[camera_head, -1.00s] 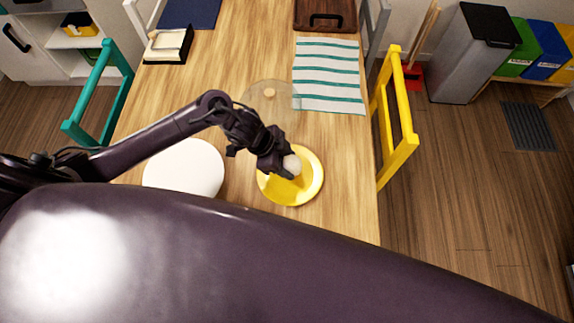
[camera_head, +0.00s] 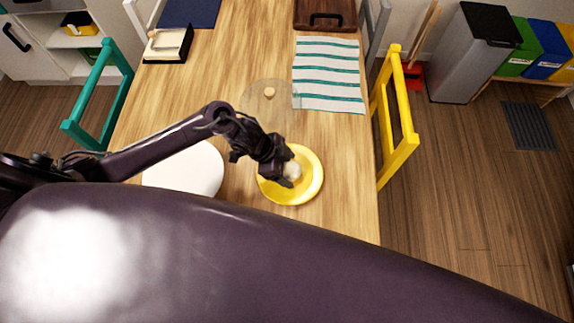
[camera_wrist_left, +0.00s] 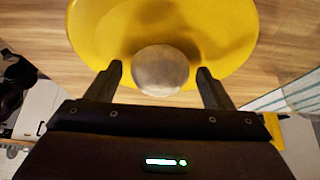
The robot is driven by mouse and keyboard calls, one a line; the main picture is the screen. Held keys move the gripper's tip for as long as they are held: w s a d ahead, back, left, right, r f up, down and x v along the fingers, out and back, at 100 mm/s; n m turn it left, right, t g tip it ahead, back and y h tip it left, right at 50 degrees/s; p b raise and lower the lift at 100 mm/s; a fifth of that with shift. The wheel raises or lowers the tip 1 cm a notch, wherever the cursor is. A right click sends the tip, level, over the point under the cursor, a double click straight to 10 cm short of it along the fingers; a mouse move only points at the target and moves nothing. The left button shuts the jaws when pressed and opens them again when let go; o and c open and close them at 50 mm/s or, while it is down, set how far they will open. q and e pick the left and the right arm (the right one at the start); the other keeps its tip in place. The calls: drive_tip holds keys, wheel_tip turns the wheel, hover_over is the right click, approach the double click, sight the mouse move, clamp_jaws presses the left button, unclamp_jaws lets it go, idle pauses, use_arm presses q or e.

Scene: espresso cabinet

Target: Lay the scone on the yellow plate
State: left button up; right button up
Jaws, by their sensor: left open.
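The yellow plate (camera_head: 311,187) lies on the wooden table, and it also shows in the left wrist view (camera_wrist_left: 100,30). The pale, round scone (camera_head: 293,170) is over the plate; in the left wrist view the scone (camera_wrist_left: 160,70) appears against the yellow surface and looks to be resting on it. My left gripper (camera_head: 288,177) is at the plate, with its fingers on either side of the scone. In the left wrist view the left gripper (camera_wrist_left: 158,80) is open, with gaps between both fingers and the scone. My right gripper is in no view.
A white round plate or board (camera_head: 185,168) lies left of the yellow plate. A clear dome with a knob (camera_head: 269,92) stands behind it. A striped cloth (camera_head: 328,75) lies at the back right. A yellow chair (camera_head: 400,125) stands at the table's right edge.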

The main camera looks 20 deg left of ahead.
use_arm(q)
drive_tip(key=shift+r, duration=0.25)
drive_tip(key=v, duration=1.2)
drive_tip(key=shift+s+f, duration=0.1)
